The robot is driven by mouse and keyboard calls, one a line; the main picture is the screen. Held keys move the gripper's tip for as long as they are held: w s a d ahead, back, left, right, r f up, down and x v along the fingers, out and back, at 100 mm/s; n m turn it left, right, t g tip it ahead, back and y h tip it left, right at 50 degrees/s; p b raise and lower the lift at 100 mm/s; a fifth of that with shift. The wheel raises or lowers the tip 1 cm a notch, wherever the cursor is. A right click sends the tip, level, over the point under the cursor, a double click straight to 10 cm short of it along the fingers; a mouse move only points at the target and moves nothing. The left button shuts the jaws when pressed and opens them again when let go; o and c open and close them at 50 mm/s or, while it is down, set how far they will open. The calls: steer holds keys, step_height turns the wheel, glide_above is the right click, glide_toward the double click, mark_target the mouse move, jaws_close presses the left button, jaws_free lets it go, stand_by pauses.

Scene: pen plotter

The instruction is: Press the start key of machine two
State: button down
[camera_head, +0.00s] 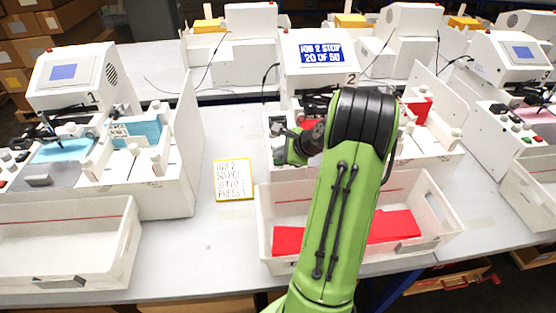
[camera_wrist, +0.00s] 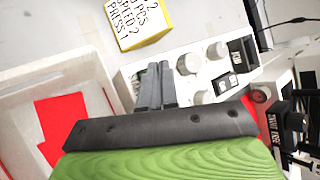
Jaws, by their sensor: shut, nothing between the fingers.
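Machine two (camera_head: 318,62) stands in the middle of the head view, marked 2. Its screen (camera_head: 320,53) reads "JOB 2 STOP 20 OF 50". My gripper (camera_wrist: 158,66) is shut and empty in the wrist view, its fingertips over the near end of the machine's white control panel (camera_wrist: 140,72). Pale round knobs (camera_wrist: 217,50) and small black labelled blocks (camera_wrist: 224,84) sit beside the fingers. I cannot make out the start key; the fingers cover part of the panel. In the head view my arm hides much of the machine's front.
A yellow-edged note (camera_head: 233,180) lies on the table left of machine two. A white tray (camera_head: 440,222) with red sheets (camera_head: 394,226) stands in front. Machine one (camera_head: 75,72) is at left, another machine (camera_head: 508,60) at right. The tabletop around the note is clear.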

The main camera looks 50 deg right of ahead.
mark_target(280, 162)
steer(key=shift+f, duration=0.35)
steer(key=shift+r, duration=0.1)
stand_by(0.4)
steer(key=shift+r+p, duration=0.8)
step_height(280, 162, up, 5)
steer(key=p, duration=0.5)
steer(key=shift+r, duration=0.15)
